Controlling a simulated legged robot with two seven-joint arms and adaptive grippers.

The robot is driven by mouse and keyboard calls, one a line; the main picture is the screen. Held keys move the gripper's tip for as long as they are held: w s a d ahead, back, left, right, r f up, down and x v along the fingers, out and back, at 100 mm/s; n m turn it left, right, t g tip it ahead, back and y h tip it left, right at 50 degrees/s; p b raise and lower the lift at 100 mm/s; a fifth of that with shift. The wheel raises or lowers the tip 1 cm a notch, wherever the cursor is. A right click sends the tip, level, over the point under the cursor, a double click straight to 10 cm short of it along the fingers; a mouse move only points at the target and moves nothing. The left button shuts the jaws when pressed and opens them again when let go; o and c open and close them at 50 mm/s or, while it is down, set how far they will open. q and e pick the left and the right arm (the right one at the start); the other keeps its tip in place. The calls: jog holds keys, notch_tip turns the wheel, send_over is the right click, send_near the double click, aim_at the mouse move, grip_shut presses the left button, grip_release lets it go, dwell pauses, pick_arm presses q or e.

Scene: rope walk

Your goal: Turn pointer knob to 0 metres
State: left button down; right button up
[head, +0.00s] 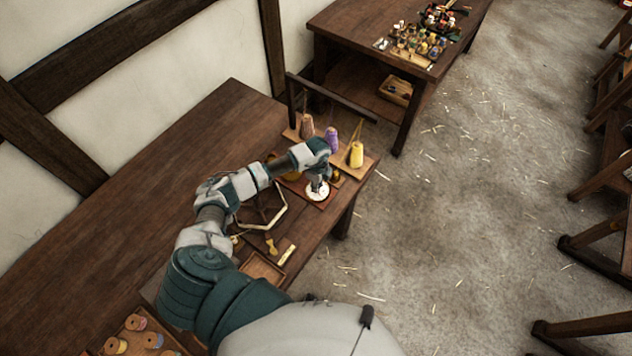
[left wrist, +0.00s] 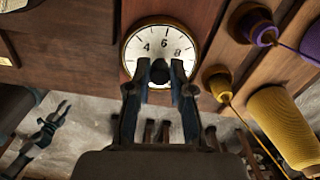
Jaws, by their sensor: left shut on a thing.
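The round white dial (head: 317,193) is set on a reddish-brown board near the table's right edge. In the left wrist view the dial (left wrist: 150,33) shows tick marks and the numerals 4, 6 and 8 along its visible arc. The dark pointer knob (left wrist: 160,70) is at its middle. My left gripper (left wrist: 161,88) is shut on the knob, one finger on each side, and it reaches down to the dial in the head view (head: 319,181). The fingers hide the dial's lower part, and I cannot tell where the pointer points. A dark jointed shape, possibly my right gripper (left wrist: 42,135), shows in the left wrist view.
Yellow (head: 356,154) and purple (head: 332,138) yarn cones stand just beyond the dial. A frame (head: 262,213), a wooden tray (head: 262,268) and small tools lie nearer. A second table (head: 345,22) stands farther back. The table's left part is clear.

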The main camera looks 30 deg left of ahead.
pick_arm(q)
jog(key=shift+d+n, duration=0.15)
jog(key=shift+n, duration=0.45)
jog(key=c, duration=1)
grip_release()
jog(key=shift+w, duration=0.15)
jog(key=shift+c, duration=0.2)
notch_tip(320, 180, up, 12)
jog(key=shift+f, duration=0.15)
